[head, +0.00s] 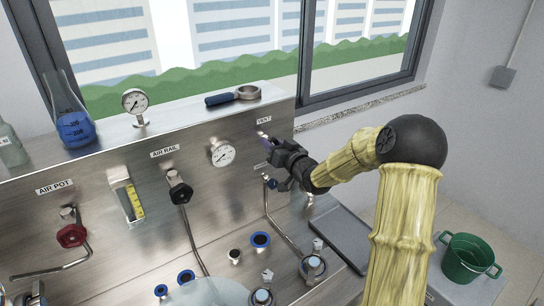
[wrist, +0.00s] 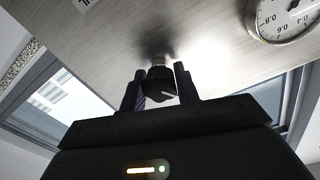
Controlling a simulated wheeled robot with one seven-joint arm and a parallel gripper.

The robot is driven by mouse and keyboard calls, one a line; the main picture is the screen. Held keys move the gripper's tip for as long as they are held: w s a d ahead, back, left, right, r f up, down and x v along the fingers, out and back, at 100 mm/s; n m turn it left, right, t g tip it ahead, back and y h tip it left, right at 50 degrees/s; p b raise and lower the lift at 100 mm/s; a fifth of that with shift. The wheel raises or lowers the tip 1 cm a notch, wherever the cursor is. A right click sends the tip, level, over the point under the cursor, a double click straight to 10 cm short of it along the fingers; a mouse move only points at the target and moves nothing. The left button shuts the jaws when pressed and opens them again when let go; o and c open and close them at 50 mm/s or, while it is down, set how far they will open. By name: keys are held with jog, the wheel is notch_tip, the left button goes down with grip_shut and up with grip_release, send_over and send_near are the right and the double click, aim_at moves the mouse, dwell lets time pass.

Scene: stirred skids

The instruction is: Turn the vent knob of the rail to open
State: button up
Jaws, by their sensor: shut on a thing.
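The vent knob (wrist: 160,86) is dark, with a pale mark on its face, and stands out from the steel panel (head: 90,215) on a short stem. My gripper (wrist: 158,90) is shut on it, with one finger on each side in the wrist view. In the head view my gripper (head: 268,143) reaches the panel just below the VENT label (head: 264,120) and hides most of the knob. Which setting the knob points to cannot be read.
A round gauge (head: 222,153) is left of my gripper; it also shows in the wrist view (wrist: 285,18). A black knob (head: 180,192) and a red knob (head: 71,235) are farther left. Blue-handled tool (head: 232,96) and blue flask (head: 74,125) rest on the ledge. Pipes run below.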

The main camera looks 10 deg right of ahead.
jog(key=n+b, duration=0.3)
jog(key=b, duration=0.2)
jog(key=shift+f+n, duration=0.35)
jog(key=shift+n, duration=0.05)
jog(key=n+b, duration=0.3)
jog(key=b, duration=0.1)
jog(key=shift+n, duration=0.3)
jog(key=n+b, duration=0.3)
jog(key=b, duration=0.1)
jog(key=shift+n+b, duration=0.3)
jog(key=shift+b, duration=0.05)
jog(key=n+b, duration=0.3)
jog(key=shift+r+n, duration=0.25)
jog(key=shift+n, duration=0.15)
jog(key=o, duration=1)
jog(key=shift+s+r, duration=0.1)
